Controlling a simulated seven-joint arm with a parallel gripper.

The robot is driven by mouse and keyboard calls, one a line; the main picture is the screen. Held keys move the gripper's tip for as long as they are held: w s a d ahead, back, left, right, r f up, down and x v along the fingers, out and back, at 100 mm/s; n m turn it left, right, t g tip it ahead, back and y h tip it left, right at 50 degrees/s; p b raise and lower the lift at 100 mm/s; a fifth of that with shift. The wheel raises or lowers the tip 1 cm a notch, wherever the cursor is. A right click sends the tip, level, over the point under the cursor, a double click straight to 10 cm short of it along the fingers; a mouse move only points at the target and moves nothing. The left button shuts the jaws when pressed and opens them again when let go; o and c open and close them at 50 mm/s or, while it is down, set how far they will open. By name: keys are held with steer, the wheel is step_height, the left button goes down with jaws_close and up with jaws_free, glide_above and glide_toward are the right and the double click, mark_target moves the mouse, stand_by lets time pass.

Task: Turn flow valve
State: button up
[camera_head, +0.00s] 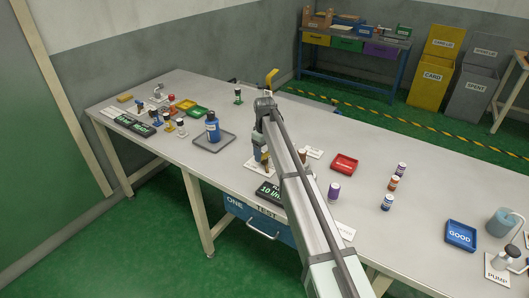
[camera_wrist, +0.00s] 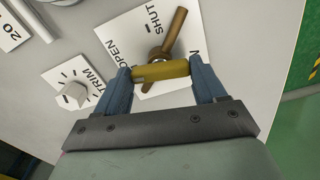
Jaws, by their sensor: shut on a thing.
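The flow valve is a brass-brown lever (camera_wrist: 176,28) on a hub over a white plate (camera_wrist: 120,28) marked OPEN and SHUT, in the wrist view. Its bar points up toward the SHUT side. My gripper (camera_wrist: 161,72) is shut on a yellow-brass piece of the valve handle, one blue-grey finger at each end of it. In the head view my arm covers most of the valve, and a white plate (camera_head: 251,168) shows at its left. A dark display (camera_head: 269,193) in front of it reads about 10 l/h, partly hidden by my arm.
A blue bottle (camera_head: 212,127) stands on a grey tray (camera_head: 226,141) to the left. A red tray (camera_head: 344,164), a purple-labelled jar (camera_head: 334,192) and small vials stand right of my arm.

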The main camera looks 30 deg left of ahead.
mark_target(264, 154)
steer(key=shift+n, duration=1.1)
steer(key=shift+a, duration=0.1)
steer(key=o, duration=1)
steer(key=shift+o, duration=0.2)
step_height(264, 154, up, 14)
steer(key=shift+f, duration=0.1)
